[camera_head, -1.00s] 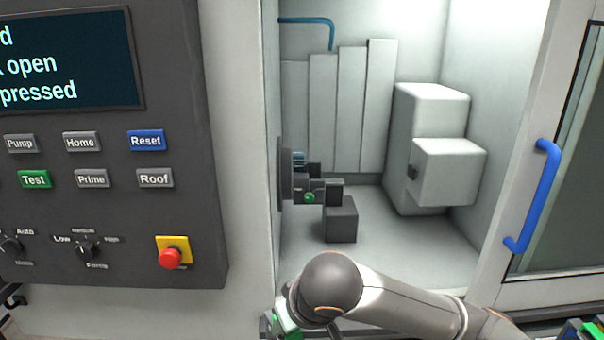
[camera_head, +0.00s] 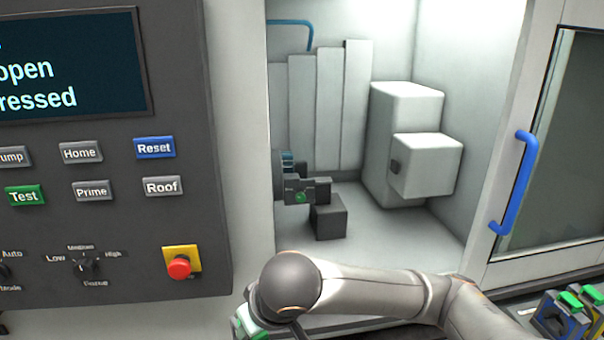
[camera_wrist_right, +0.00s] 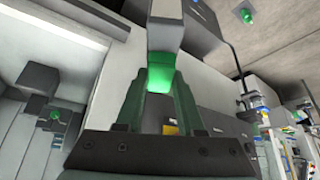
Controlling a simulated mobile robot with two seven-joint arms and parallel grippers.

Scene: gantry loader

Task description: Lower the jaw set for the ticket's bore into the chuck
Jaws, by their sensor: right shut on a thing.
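In the right wrist view my right gripper (camera_wrist_right: 166,100) has its two dark green fingers closed on a green grip below a grey block (camera_wrist_right: 163,28). I take this as the jaw set; its marking is not readable. In the head view my right arm reaches in from the lower right, and its hand is mostly cut off by the bottom edge. The chuck (camera_head: 278,172) is at the left of the machine opening, partly hidden by the panel edge. A dark jaw with a green dot (camera_head: 301,196) projects from it. My left gripper is not in view.
The control panel (camera_head: 110,222) with a red stop button (camera_head: 179,267) stands left of the opening. A dark block (camera_head: 330,218) and a white housing (camera_head: 425,165) are inside. The door has a blue handle (camera_head: 516,185). Green-topped pieces (camera_head: 566,318) sit at lower right.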

